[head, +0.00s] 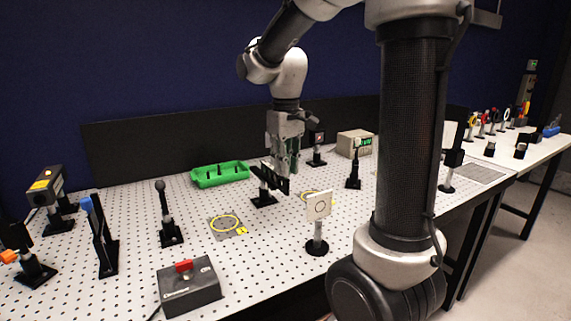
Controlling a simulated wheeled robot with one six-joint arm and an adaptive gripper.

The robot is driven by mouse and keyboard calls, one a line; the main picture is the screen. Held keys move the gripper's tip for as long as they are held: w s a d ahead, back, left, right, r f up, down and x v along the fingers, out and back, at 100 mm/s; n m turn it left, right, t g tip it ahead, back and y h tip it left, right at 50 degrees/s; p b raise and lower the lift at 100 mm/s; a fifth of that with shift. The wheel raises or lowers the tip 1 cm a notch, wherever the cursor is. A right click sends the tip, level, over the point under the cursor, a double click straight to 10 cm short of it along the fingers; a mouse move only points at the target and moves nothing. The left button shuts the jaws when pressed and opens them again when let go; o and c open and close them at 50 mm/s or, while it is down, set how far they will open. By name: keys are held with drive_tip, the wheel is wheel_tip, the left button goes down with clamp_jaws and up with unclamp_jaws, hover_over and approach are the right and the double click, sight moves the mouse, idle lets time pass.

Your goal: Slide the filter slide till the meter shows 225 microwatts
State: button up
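The filter slide (268,179) is a dark, tilted plate on a short post with a black base, in the middle of the perforated table. My gripper (286,168) points down right at the slide, its fingertips overlapping the slide's upper right part in the head view. I cannot tell whether the fingers touch it or how far apart they are. The meter (348,144) is a beige box at the back with a small green display (365,142). The digits are too small to read.
A green tray (219,175) stands behind the slide. A white target card (318,206) on a post stands in front. A yellow ring marking (225,223) lies to the left. A grey box with a red switch (188,285) is at the front. Several posts stand at the left.

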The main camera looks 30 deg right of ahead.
drive_tip(key=shift+w+r, duration=0.1)
drive_tip(key=shift+r, duration=0.3)
drive_tip(key=shift+o, duration=0.6)
wheel_tip(320, 180, up, 11)
drive_tip(key=shift+r, duration=0.15)
wheel_tip(320, 180, down, 12)
drive_tip(key=s, duration=0.1)
drive_tip(key=shift+s, duration=0.3)
drive_tip(key=shift+c, duration=0.2)
clamp_jaws()
